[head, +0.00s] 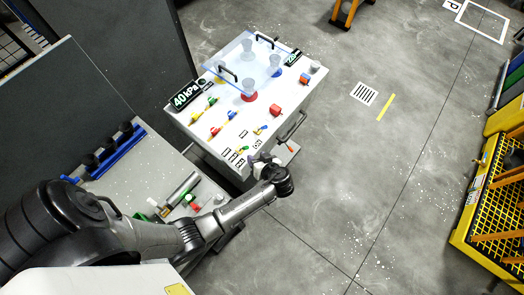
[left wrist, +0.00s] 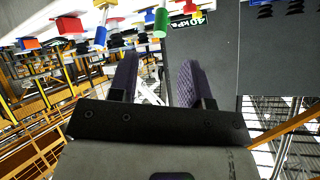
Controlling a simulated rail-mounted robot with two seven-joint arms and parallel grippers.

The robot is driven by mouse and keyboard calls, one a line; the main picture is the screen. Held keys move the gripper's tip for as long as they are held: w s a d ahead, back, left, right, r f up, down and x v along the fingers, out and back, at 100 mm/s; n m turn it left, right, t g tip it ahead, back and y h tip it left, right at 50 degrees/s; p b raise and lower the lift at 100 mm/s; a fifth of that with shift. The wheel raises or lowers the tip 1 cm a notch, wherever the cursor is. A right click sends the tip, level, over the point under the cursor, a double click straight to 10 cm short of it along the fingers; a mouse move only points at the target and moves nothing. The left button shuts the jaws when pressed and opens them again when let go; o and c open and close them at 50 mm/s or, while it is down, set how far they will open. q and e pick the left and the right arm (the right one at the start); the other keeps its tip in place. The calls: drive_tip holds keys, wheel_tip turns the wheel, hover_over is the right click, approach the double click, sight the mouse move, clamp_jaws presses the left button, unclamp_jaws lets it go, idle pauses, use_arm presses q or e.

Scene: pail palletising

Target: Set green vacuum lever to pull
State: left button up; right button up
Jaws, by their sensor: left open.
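A white cabinet (head: 180,124) carries several small coloured levers on its top. A lever with a green handle (head: 212,100) stands near the 40 kPa display; it is small, and its exact setting cannot be told. In the left wrist view a green handle (left wrist: 160,22) hangs at the top edge, beyond the fingers. My left gripper (head: 262,158) is at the cabinet's near edge, apart from the green handle. In the left wrist view its two dark fingers (left wrist: 158,80) are spread, with nothing between them. My right gripper is not in view.
A clear plate with cups (head: 246,62) and black handles sits at the cabinet's back. The 40 kPa display (head: 185,94) is at its left edge. A grey bench (head: 150,160) with a blue rack stands left. Open floor (head: 340,190) lies right, before a yellow-framed platform (head: 480,190).

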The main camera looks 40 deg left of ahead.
use_arm(q)
drive_tip(key=shift+v, duration=1.95)
